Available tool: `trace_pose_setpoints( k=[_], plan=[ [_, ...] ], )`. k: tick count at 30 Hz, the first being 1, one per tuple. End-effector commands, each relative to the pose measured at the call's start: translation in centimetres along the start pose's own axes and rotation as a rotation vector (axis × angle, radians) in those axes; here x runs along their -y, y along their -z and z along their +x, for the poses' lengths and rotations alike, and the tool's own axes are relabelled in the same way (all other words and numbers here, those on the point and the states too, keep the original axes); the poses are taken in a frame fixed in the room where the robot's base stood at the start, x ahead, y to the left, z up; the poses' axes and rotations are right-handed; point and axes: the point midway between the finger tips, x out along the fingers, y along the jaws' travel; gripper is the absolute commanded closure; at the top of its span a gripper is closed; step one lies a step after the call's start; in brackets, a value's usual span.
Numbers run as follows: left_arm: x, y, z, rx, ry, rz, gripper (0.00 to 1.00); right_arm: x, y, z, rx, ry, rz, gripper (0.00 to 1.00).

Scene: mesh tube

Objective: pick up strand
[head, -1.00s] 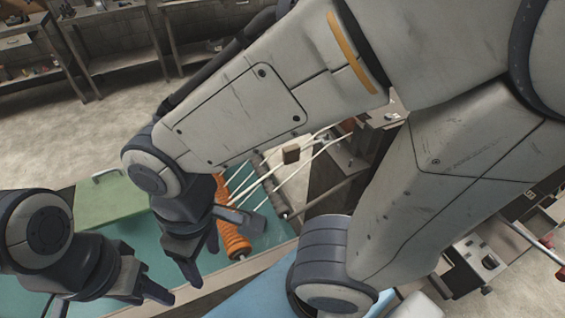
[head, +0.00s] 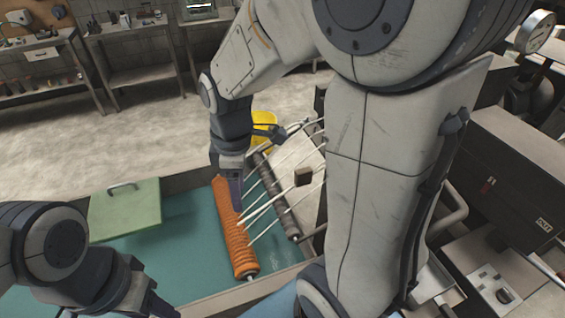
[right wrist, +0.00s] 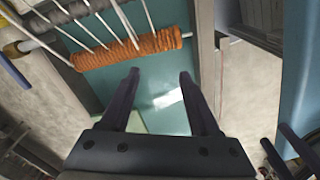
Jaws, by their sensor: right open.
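An orange ribbed roll (head: 236,235) lies over the teal surface. A dark grey roll (head: 278,200) lies to its right, and several white strands (head: 266,212) run between them and beyond. My right gripper (head: 236,193) is near the upper part of the orange roll; I cannot tell if it touches. In the right wrist view its fingers (right wrist: 158,80) are spread and empty, with the orange roll (right wrist: 128,50) and the strands (right wrist: 86,22) ahead of them. My left gripper (head: 158,304) is low at the left, its jaws mostly hidden and cut by the frame.
The teal surface (head: 190,222) has a raised border. A green box with a handle (head: 125,210) sits at its left. A yellow bucket (head: 263,122) stands behind. Shelves line the back wall; floor there is clear.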

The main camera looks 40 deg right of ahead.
Motion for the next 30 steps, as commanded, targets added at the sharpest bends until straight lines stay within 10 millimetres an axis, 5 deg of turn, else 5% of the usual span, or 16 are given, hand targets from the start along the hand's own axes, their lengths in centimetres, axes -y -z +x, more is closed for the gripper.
trace_pose_setpoints(
  k=[3, 6, 12, 30],
  plan=[
    [0.0, 0.0, -0.4, 0.000, 0.000, 0.000, 0.50, -5.7, -4.7, 0.3, 0.019, 0.001, -0.098, 0.38],
    [0.0, 0.0, -0.5, 0.000, 0.000, 0.000, 0.50, -8.8, -8.7, 0.6, 0.028, 0.003, -0.186, 0.38],
    [-0.1, 0.0, -0.6, 0.000, 0.000, 0.000, 0.50, -11.6, -14.0, 1.0, 0.039, 0.010, -0.300, 0.38],
    [-0.1, 0.1, -2.0, 0.000, 0.000, -0.001, 0.50, -11.7, -14.9, 7.2, 0.039, 0.016, -0.326, 0.38]
  ],
)
